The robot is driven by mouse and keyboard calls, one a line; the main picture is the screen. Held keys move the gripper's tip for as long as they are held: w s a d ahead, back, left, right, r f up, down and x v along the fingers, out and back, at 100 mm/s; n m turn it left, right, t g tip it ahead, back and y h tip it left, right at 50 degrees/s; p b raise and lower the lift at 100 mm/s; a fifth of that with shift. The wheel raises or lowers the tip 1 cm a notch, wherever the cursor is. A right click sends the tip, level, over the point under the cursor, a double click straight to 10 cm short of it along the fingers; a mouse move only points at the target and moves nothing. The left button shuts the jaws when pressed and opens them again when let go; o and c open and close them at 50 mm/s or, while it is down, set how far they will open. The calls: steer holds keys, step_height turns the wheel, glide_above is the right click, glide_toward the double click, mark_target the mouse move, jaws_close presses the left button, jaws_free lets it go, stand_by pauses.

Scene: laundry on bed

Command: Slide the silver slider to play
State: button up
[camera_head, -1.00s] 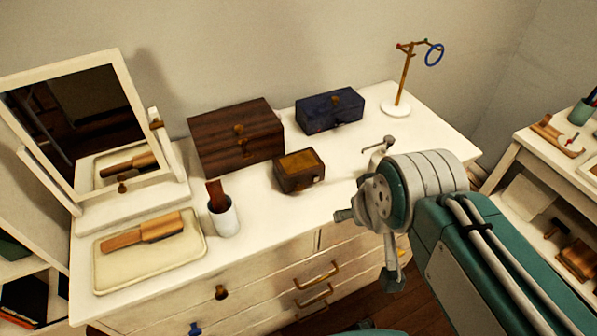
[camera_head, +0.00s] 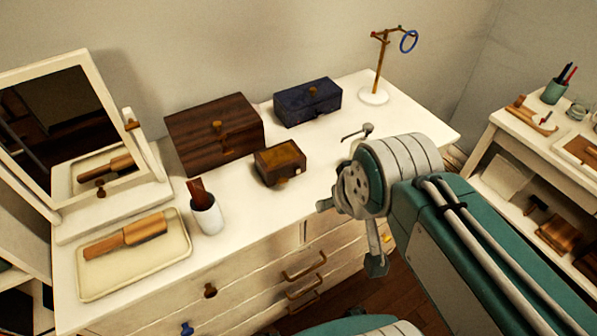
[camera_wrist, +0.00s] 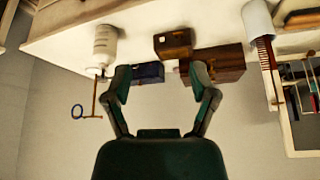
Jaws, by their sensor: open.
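A small brown box with an amber top (camera_head: 280,160) sits on the white dresser and may be the one with the slider. A tiny pale knob (camera_head: 282,183) shows on its front. I cannot make out a silver slider for certain. The box also shows in the upside-down wrist view (camera_wrist: 174,43). My gripper (camera_wrist: 163,80) is open and empty, its two dark fingers spread wide. In the head view, my gripper is to the right of the small box, near the dresser's front edge, apart from it.
A large wooden box (camera_head: 215,138) and a dark blue box (camera_head: 307,102) stand behind. A ring stand (camera_head: 373,95) is at back right. A cup (camera_head: 207,214), tray (camera_head: 90,285) and mirror (camera_head: 60,130) are left. A white bottle-like thing (camera_wrist: 104,42) shows in the wrist view.

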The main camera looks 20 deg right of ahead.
steer(key=shift+c, duration=0.3)
steer(key=shift+c, duration=0.9)
steer(key=n+g, duration=0.3)
steer(key=g, duration=0.3)
glide_above(298, 169)
step_height(298, 169, down, 10)
step_height(298, 169, down, 10)
steer(key=shift+r, duration=0.1)
steer(key=shift+c, duration=0.3)
jaws_close()
